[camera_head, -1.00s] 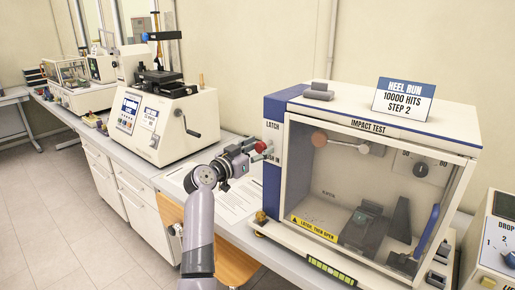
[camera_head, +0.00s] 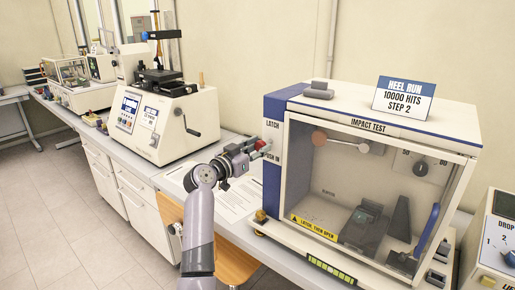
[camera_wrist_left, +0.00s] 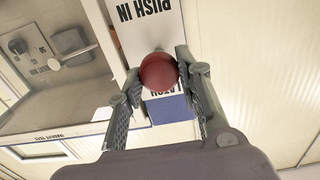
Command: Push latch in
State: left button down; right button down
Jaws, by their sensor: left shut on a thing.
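The latch is a red ball knob (camera_head: 264,144) on the blue-and-white left front post of the impact test machine (camera_head: 455,125), between the words LATCH and PUSH IN. In the left wrist view the red knob (camera_wrist_left: 158,71) sits between the two fingers, in front of the upside-down LATCH and PUSH IN labels. My left gripper (camera_head: 259,149) is shut on the knob; it also shows in the left wrist view (camera_wrist_left: 158,72). The knob's stem is hidden behind the ball. My right gripper is not in view.
The machine's clear front door (camera_head: 345,200) has a yellow LATCH, THEN OPEN label (camera_head: 314,227). A HEEL RUN sign (camera_head: 403,98) stands on top. Papers (camera_head: 228,200) lie on the bench left of the machine, and another machine with a crank (camera_head: 150,115) stands farther left.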

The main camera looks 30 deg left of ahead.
aim_at(259, 146)
pick_arm(q)
jog(key=shift+w+d+f+b, duration=0.1)
jog(key=shift+w+b, duration=1.05)
jog(key=shift+w, duration=0.25)
jog(key=shift+s+r, duration=0.1)
jog(key=shift+r, duration=0.15)
jog(key=c, duration=1.6)
grip_release()
jog(key=o, duration=0.4)
jog(key=shift+w+f, duration=0.15)
jog(key=shift+w, duration=0.1)
jog(key=shift+s, duration=0.2)
jog(key=s, duration=0.8)
jog(key=s+a, duration=0.1)
jog(key=s, duration=0.2)
jog(key=shift+s, duration=0.4)
